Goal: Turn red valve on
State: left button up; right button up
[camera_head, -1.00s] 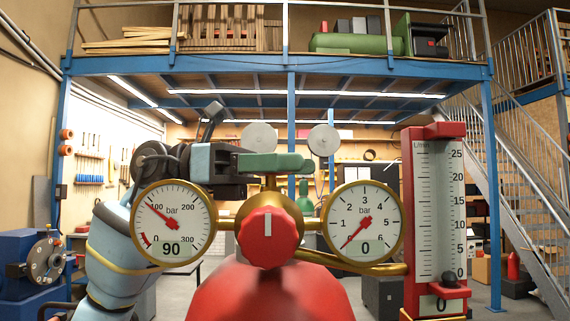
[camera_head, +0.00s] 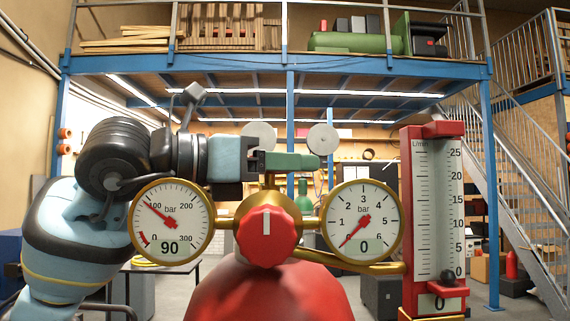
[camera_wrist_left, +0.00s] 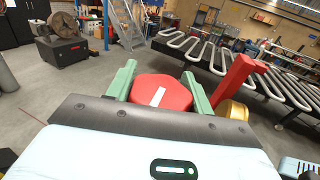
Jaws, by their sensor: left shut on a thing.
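My left gripper (camera_head: 308,161) comes in from the left above the gauges, on top of a gold stem. In the left wrist view its two green fingers (camera_wrist_left: 160,72) are shut on the sides of a red valve knob (camera_wrist_left: 160,93) with a white bar. In the head view the near finger hides this knob. A second red knob (camera_head: 267,237) with an upright white bar faces me between the left gauge (camera_head: 172,222), reading 90, and the right gauge (camera_head: 363,221), reading 0. My right gripper is out of view.
A red flow meter (camera_head: 437,220) stands close on the right, its ball low. A red cylinder (camera_head: 267,295) is below the gauges. Blue frame posts (camera_head: 488,190) and stairs stand behind. The left wrist view shows serpentine coils (camera_wrist_left: 235,60) beyond.

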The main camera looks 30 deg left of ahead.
pick_arm(q)
jog(key=shift+n+y, duration=0.3)
jog(key=shift+y, duration=0.1)
jog(key=o, duration=1)
jog(key=shift+a+r, duration=0.1)
